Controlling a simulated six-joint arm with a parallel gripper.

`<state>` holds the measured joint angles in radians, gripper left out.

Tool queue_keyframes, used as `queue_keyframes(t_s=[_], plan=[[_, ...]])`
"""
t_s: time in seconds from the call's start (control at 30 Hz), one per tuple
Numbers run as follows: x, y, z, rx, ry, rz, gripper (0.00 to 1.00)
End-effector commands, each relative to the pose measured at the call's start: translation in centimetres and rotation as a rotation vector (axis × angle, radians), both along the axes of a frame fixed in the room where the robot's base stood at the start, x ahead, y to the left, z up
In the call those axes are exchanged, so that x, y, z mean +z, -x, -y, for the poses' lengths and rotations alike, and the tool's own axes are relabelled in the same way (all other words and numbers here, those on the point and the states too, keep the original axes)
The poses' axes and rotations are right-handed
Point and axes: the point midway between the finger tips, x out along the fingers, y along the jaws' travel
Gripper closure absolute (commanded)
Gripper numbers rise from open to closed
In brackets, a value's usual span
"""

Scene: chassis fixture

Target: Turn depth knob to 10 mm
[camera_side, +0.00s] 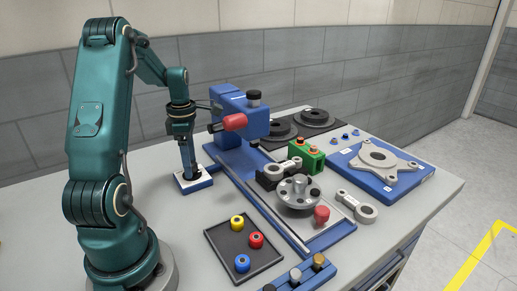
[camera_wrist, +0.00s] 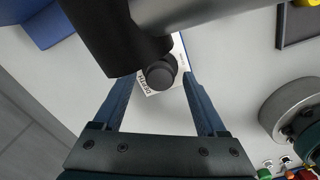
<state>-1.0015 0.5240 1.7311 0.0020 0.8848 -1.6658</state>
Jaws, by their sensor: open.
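The depth knob (camera_wrist: 161,75) is a small dark round knob on a white plate marked "DEPTH" (camera_wrist: 143,86) in the wrist view. In the side view, the white-topped blue base (camera_side: 193,184) stands at the left of the blue fixture, below my gripper (camera_side: 190,168). My gripper (camera_wrist: 160,84) is open, pointing down, with one finger on each side of the knob. Gaps show between the fingers and the knob in the wrist view. The knob is mostly hidden by the fingers in the side view. The scale and the present setting cannot be read.
A blue fixture with a red handle (camera_side: 235,122) stands close right of my gripper. A black cylinder (camera_wrist: 115,35) and a grey bar (camera_wrist: 200,10) cross the top of the wrist view. A dark tray (camera_side: 230,262) holds coloured rollers at the front. Bare table lies left of the base.

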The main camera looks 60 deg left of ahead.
Motion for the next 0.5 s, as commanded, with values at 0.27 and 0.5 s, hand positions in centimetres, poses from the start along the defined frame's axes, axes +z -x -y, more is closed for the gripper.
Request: queue_keyframes(t_s=[0.27,0.5], plan=[[-0.02,0.00,0.00,-0.001,0.000,0.000,0.52],[0.00,0.00,0.00,-0.002,0.000,0.000,1.00]])
